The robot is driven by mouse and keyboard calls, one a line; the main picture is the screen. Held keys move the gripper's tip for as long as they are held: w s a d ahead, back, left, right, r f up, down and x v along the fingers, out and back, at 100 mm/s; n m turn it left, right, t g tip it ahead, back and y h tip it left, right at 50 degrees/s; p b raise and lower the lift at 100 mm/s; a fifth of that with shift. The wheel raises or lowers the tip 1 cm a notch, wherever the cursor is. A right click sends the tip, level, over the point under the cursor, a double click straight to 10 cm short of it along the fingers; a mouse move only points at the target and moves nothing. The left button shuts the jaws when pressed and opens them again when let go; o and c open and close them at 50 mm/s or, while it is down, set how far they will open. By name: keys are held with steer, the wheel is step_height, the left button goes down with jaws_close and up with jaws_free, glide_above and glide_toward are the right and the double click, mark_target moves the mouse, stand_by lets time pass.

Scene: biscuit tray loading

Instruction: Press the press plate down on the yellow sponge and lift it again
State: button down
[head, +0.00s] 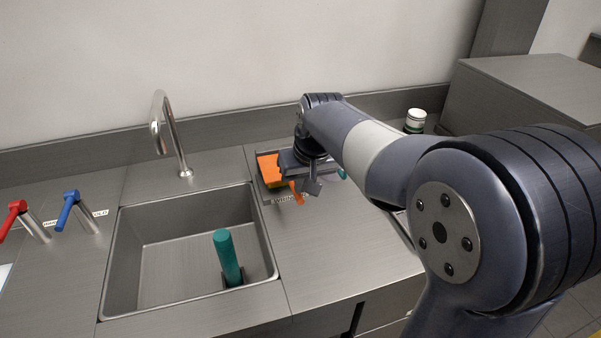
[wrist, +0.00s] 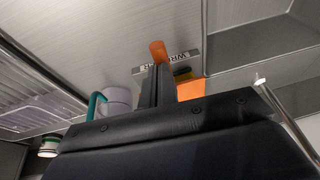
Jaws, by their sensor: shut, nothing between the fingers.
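The orange press plate (head: 268,169) sits in a shallow grey tray at the back of the counter, right of the sink. An orange handle (head: 298,192) shows at its front, close beside my gripper (head: 312,187). In the wrist view, the handle (wrist: 157,49) shows just beyond the fingertips of my gripper (wrist: 153,76), and the plate (wrist: 190,91) is right of the fingers. My gripper is shut and empty; I cannot tell whether it touches the handle. A small yellow patch, probably the sponge (wrist: 182,72), shows beside the plate; most of it is hidden.
The sink (head: 190,285) holds a teal-handled tool (head: 227,257). A tap (head: 165,130) stands behind it. Red (head: 18,207) and blue (head: 71,198) levers are at the left. A cup with a teal handle (wrist: 117,97) stands near the fingers. The counter in front is clear.

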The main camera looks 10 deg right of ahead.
steer(key=p+v, duration=0.3)
steer(key=v, duration=1)
steer(key=shift+w+d+r, duration=0.25)
steer(key=shift+r, duration=0.15)
steer(key=b+x, duration=0.1)
steer(key=x, duration=0.3)
steer(key=b+x, duration=0.1)
steer(key=x, duration=0.4)
steer(key=b+x, duration=0.1)
steer(key=x, duration=0.4)
steer(key=shift+s+a+f, duration=0.1)
steer(key=shift+s+a, duration=0.1)
steer(key=shift+s, duration=0.2)
steer(key=shift+w+r, duration=0.1)
steer(key=shift+r, duration=0.25)
